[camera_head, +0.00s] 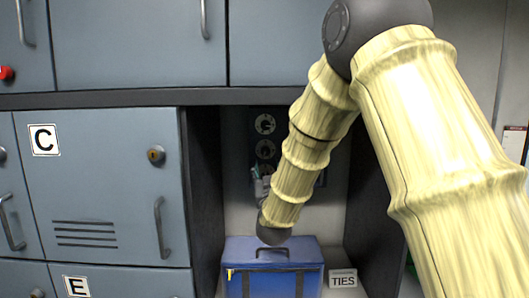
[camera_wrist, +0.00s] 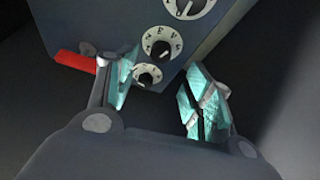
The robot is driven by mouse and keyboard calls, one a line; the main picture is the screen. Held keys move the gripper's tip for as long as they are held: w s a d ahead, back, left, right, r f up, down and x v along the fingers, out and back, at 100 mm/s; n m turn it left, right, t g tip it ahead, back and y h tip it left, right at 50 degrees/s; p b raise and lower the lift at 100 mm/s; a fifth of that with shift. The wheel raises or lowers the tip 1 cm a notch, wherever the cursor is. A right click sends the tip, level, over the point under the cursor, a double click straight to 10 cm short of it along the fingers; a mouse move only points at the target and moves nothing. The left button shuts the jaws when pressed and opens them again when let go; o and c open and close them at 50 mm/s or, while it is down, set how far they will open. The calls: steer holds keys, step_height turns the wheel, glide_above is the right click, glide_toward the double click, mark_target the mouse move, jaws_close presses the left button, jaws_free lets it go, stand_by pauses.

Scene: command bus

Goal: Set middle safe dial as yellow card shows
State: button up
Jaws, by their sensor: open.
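The safe (camera_wrist: 115,25) has a column of three dials in the wrist view, running slantwise. The middle dial (camera_wrist: 161,45) has a white lettered ring and a black knob; I cannot read its setting surely. One outer dial (camera_wrist: 190,5) is cut by the top edge. The other outer dial (camera_wrist: 148,76) lies between my fingers in the picture. My gripper (camera_wrist: 160,84) is open, with teal pads and nothing between them; whether it touches a dial I cannot tell. No yellow card is seen.
A red handle (camera_wrist: 75,62) shows beside the left finger in the wrist view. In the head view, a blue case (camera_head: 270,254) stands below my gripper in the narrow recess, beside a TIES label (camera_head: 343,281). Grey-blue locker C (camera_head: 100,190) borders the recess on the left.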

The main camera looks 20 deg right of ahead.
mark_target(266, 153)
steer(key=p+x, duration=0.2)
steer(key=x, duration=0.4)
steer(key=shift+w+d+r, duration=0.1)
steer(key=shift+w, duration=0.05)
steer(key=shift+w+d+p, duration=0.1)
steer(key=shift+w+p, duration=0.3)
steer(key=shift+w, duration=0.2)
steer(key=shift+r, duration=0.1)
steer(key=c, duration=1)
